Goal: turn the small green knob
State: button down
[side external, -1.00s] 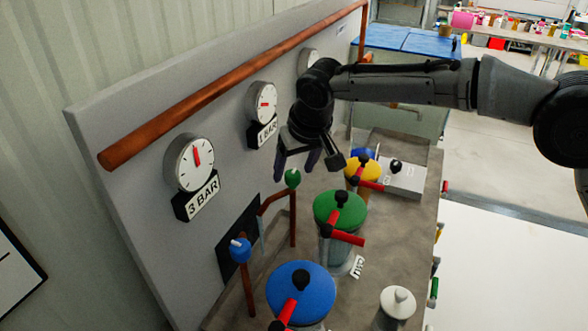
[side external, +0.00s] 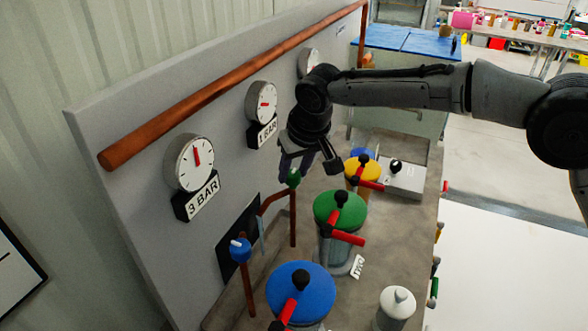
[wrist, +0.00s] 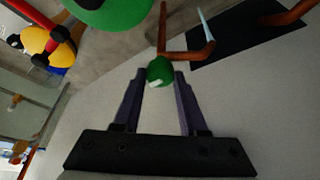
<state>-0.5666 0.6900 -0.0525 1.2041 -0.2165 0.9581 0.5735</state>
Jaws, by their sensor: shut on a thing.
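The small green knob (side external: 293,179) sits on top of a copper pipe in front of the grey panel. In the wrist view the green knob (wrist: 160,71), with a white mark on it, lies between the tips of my two fingers. My gripper (side external: 296,172) comes down from above, its fingertips at the knob. In the wrist view my gripper (wrist: 160,79) is shut on the knob, with a finger on either side of it. In the side view the fingers partly overlap each other and the exact contact is hard to see.
A green-lidded pump (side external: 340,210) with red handles stands right of the knob. A blue-lidded pump (side external: 302,285) is nearer, and a yellow-lidded one (side external: 363,167) farther back. A small blue knob (side external: 240,250) stands at left. Gauges (side external: 190,163) hang on the panel.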

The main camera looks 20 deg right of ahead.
jog(key=shift+n, duration=0.3)
jog(key=n+y, duration=0.1)
jog(key=n, duration=0.2)
jog(key=shift+d+n+y, duration=0.1)
jog(key=shift+n+y, duration=0.2)
jog(key=n, duration=0.2)
jog(key=n+g+y, duration=0.1)
jog(key=n, duration=0.1)
jog(key=shift+w+d+g, duration=0.1)
jog(key=shift+w+g, duration=0.05)
jog(key=shift+g, duration=0.15)
jog(key=n, duration=0.2)
jog(key=n+g+y, duration=0.1)
jog(key=n, duration=0.2)
jog(key=shift+w+g, duration=0.1)
jog(key=shift+g, duration=0.2)
jog(key=shift+w+n+g+y, duration=0.1)
jog(key=shift+n+g+y, duration=0.4)
jog(key=shift+n, duration=1.3)
jog(key=shift+h, duration=0.3)
jog(key=shift+c, duration=2.2)
grip_release()
